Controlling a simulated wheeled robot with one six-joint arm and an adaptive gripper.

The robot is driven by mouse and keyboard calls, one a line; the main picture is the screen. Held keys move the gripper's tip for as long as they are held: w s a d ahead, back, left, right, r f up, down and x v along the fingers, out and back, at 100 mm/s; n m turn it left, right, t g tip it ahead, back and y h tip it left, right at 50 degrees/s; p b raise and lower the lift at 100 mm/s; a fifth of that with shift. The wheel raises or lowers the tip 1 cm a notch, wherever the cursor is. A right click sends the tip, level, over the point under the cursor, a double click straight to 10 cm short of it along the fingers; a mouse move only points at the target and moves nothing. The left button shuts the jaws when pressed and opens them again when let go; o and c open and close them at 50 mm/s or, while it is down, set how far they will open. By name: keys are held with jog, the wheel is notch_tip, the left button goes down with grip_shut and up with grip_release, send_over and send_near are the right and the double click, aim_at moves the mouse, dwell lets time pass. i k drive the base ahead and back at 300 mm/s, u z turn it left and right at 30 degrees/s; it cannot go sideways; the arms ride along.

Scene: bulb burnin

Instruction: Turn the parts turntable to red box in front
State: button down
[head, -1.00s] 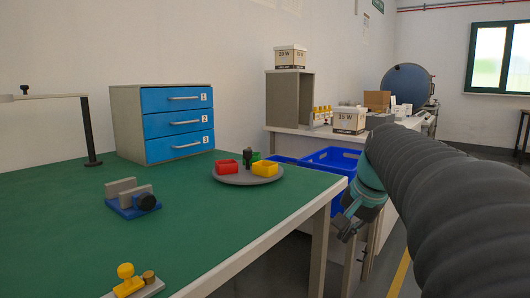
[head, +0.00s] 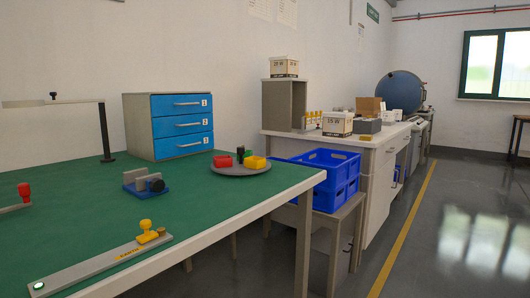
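The parts turntable is a round grey disc (head: 228,171) on the far right corner of the green workbench (head: 95,220), in the head view. It carries a red box (head: 223,161) on the left, a yellow box (head: 255,162) on the right and a green box (head: 247,154) behind. A dark upright knob (head: 240,154) stands in the middle. My gripper and arm are out of the picture, so its state does not show.
A blue-drawer cabinet (head: 180,125) stands behind the turntable to the left. A blue vise (head: 147,185) and a grey bar with a yellow clamp (head: 105,262) lie nearer. Blue crates (head: 325,172) stand beyond the bench's right edge. Floor on the right is clear.

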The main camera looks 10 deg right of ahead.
aim_at(241, 157)
jog(key=z, duration=1.85)
jog(key=i, duration=0.95)
jog(key=u, duration=0.95)
